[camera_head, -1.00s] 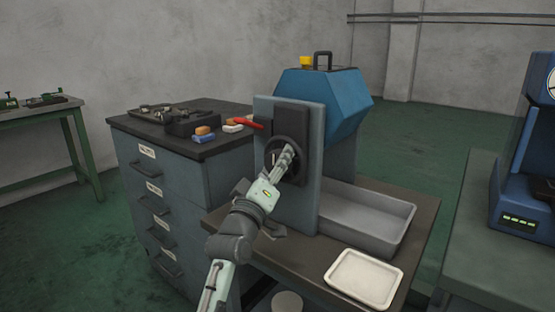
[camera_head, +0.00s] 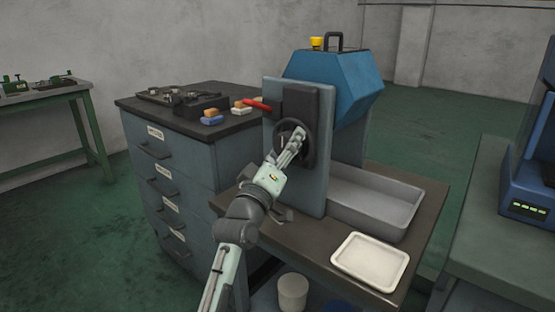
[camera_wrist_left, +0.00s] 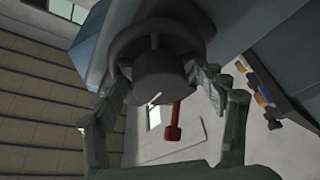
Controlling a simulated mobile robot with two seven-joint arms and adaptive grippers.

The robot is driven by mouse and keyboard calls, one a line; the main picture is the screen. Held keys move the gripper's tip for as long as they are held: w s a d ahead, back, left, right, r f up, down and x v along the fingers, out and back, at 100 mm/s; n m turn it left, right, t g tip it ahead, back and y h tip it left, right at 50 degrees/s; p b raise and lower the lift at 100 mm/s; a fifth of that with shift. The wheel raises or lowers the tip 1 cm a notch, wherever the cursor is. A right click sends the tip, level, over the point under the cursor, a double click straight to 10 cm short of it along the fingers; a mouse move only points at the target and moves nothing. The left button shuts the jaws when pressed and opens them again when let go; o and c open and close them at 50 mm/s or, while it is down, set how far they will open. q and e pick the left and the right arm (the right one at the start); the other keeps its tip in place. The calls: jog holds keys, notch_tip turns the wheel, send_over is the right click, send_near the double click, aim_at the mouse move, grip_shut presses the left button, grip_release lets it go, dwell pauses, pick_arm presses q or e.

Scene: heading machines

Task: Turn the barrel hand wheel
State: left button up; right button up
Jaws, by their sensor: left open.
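The dark round hand wheel (camera_head: 281,128) sits on the grey front plate of a blue barrel machine (camera_head: 338,78). In the left wrist view, the wheel's dark rim (camera_wrist_left: 160,35) surrounds a broad hub (camera_wrist_left: 158,82) with a pale line on its face. My left gripper (camera_head: 295,143) is at the wheel and covers part of it in the head view. In the left wrist view my left gripper (camera_wrist_left: 165,88) is open, with one finger on each side of the hub. I cannot tell whether the fingers touch it. My right gripper is not in view.
A red lever (camera_head: 257,104) sticks out left of the wheel. A grey tray (camera_head: 375,207) and a white tray (camera_head: 370,262) are on the machine's bench. A drawer cabinet (camera_head: 170,180) with small blocks on top stands close at the left.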

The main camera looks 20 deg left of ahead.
pick_arm(q)
jog(key=v, duration=1.1)
jog(key=shift+s, duration=0.2)
jog(key=shift+w+r, duration=0.1)
jog(key=shift+w, duration=0.05)
jog(key=x, duration=1.1)
jog(key=shift+w, duration=0.45)
jog(key=shift+m, duration=0.3)
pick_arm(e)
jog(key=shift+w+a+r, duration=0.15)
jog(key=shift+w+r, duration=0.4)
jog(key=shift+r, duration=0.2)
